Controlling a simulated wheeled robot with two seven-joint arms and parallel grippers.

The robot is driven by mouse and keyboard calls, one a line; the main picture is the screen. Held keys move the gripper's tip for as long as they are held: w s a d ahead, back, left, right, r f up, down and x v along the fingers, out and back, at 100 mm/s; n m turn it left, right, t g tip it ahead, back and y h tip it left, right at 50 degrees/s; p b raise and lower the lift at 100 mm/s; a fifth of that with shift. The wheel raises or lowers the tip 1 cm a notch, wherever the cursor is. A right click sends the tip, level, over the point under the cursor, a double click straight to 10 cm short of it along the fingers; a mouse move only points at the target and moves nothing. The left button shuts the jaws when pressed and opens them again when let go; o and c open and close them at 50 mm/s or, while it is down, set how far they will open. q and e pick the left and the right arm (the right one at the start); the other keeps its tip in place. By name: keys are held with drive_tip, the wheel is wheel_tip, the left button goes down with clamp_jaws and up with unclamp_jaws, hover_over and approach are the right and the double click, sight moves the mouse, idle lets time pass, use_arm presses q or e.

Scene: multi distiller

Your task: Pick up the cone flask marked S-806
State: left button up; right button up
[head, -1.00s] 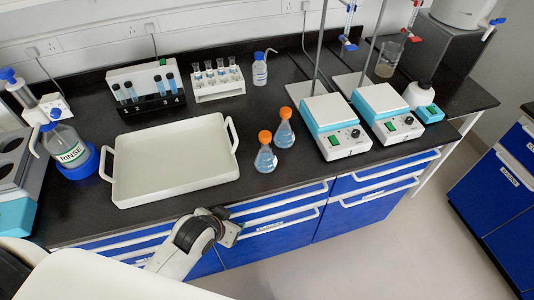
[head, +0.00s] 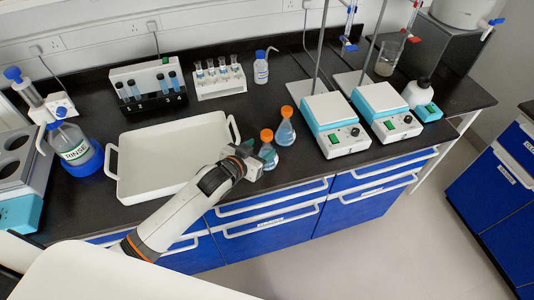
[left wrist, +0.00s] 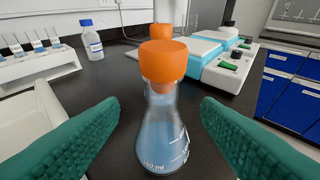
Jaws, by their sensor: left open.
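Two cone flasks with orange caps and pale blue liquid stand upright on the black bench. The front flask (head: 268,148) is partly hidden by my left gripper (head: 256,160), and the rear flask (head: 285,131) stands just behind it to the right. In the left wrist view, the front flask (left wrist: 161,125) stands between the two green fingers, which are open and appear apart from it on both sides. The rear flask's orange cap (left wrist: 160,31) shows behind it. I cannot read S-806 on either flask; only a volume scale shows. My right gripper is not in view.
A white tray (head: 128,190) lies left of the flasks. Two hotplate stirrers (head: 333,140) (head: 393,124) with stands are to the right. A vial rack (head: 220,90) and a small wash bottle (head: 261,72) stand behind. A rinse bottle (head: 75,150) is at far left.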

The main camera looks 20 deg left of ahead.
sight(264, 148)
use_arm(q)
drive_tip(key=x, duration=0.2)
drive_tip(key=p+x, duration=0.1)
drive_tip(key=x, duration=0.3)
drive_tip(key=shift+d+f, duration=0.15)
drive_tip(key=shift+f, duration=0.25)
drive_tip(key=c, duration=1.1)
drive_tip(key=shift+r, duration=0.1)
